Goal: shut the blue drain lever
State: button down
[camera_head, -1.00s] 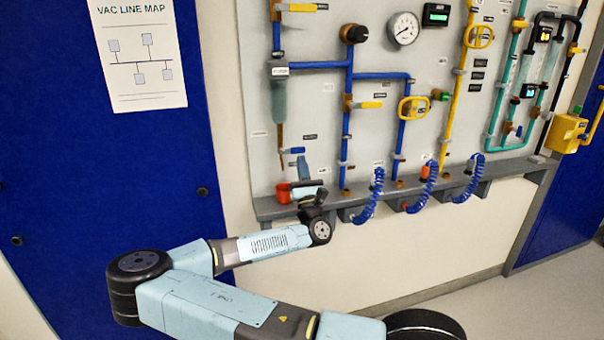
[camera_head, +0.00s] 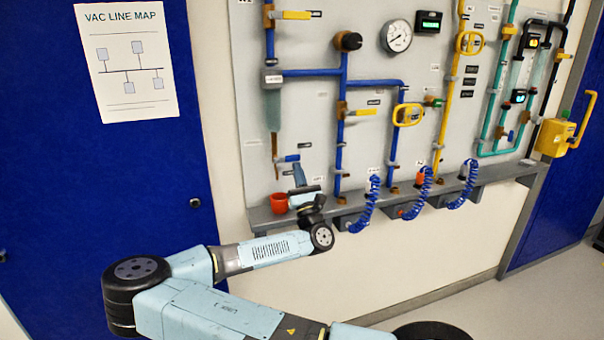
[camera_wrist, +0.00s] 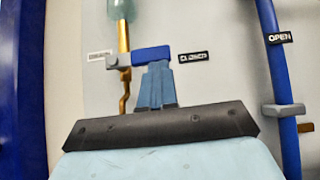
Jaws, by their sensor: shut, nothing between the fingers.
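The blue drain lever (camera_head: 291,158) sits on the thin brown drain pipe (camera_head: 275,145) under a glass tube at the panel's left. In the wrist view the lever (camera_wrist: 151,54) lies about level, reaching right from a grey valve body (camera_wrist: 118,61) toward a label that seems to read CLOSED (camera_wrist: 194,57). My gripper (camera_head: 298,170) is shut and empty, just below the lever. In the wrist view its fingertips (camera_wrist: 157,66) overlap the lever's lower edge near its right half. I cannot tell whether they touch it.
An orange-red cup (camera_head: 279,203) stands on the grey ledge (camera_head: 262,215) below, close left of my gripper. A blue pipe (camera_head: 340,150) with a yellow-handled valve runs upright to the right. Blue coiled hoses (camera_head: 368,205) hang along the ledge.

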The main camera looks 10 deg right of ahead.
jog(key=shift+r, duration=0.3)
jog(key=s+f, duration=0.7)
jog(key=f, duration=0.5)
jog(key=s+d+r+m+g+h, duration=0.35)
jog(key=d+m+g+h, duration=0.4)
jog(key=m+h, duration=0.55)
jog(key=s+d+r+m+g+h, duration=0.2)
jog(key=s+d+m+g+h, duration=0.2)
jog(key=d+m+g+h, duration=0.6)
jog(key=s+d+m+g+y, duration=0.2)
jog(key=s+m+g+y, duration=0.2)
jog(key=s+m+g, duration=0.95)
jog(key=s+a+r+t+y, duration=0.4)
jog(key=a+r+t+y, duration=0.1)
jog(key=a+r+y, duration=0.2)
jog(key=s+a+r+m+t+y, duration=0.1)
jog(key=s+a+r+t+y, duration=0.4)
jog(key=a+r+y, duration=0.3)
notch_tip(320, 180, up, 4)
jog(key=shift+f+y, duration=0.2)
jog(key=shift+y, duration=0.4)
